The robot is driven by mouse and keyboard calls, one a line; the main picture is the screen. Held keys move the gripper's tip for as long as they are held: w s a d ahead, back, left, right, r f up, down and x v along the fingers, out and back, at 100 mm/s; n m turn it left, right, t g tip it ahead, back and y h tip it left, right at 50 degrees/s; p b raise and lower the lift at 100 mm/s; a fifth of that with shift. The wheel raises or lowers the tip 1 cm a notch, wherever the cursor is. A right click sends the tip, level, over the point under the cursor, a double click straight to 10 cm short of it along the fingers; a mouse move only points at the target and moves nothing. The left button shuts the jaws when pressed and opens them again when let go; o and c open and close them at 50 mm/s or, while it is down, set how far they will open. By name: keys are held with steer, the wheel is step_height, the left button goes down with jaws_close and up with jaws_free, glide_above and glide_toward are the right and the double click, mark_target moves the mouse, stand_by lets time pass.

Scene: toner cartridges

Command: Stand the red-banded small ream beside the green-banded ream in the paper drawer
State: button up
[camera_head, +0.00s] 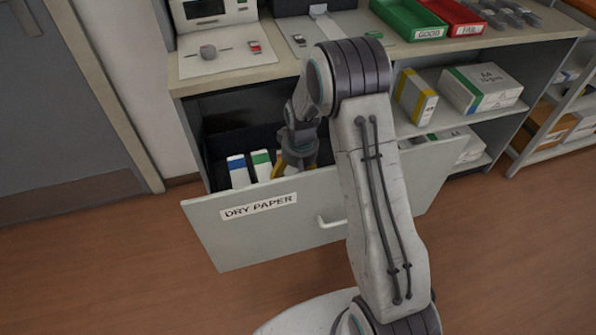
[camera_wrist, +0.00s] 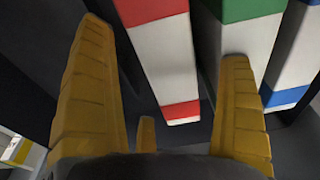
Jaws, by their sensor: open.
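The paper drawer, labelled "DRY PAPER" (camera_head: 325,190), is pulled open. The green-banded ream (camera_head: 261,165) stands in it; it also shows in the wrist view (camera_wrist: 240,38). The red-banded small ream (camera_wrist: 163,55), white with red ends, is upright to the left of the green-banded ream, with a dark gap between them. My arm and the drawer front hide it in the head view. My gripper (camera_head: 295,155) reaches down into the drawer. Its yellow fingers (camera_wrist: 165,60) are open, one on each side of the red-banded ream in the picture, with visible gaps; the right finger overlaps the green-banded ream.
A blue-banded ream (camera_head: 238,171) stands left of the green one in the head view. The drawer front wall is close to my gripper. The counter above holds a green tray (camera_head: 408,18) and a red tray (camera_head: 455,15). A yellow-banded pack (camera_head: 415,96) sits on a shelf right.

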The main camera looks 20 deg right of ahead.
step_height(320, 180, up, 12)
steer(key=s+p, duration=0.1)
steer(key=shift+s, duration=0.4)
steer(key=shift+f, duration=0.1)
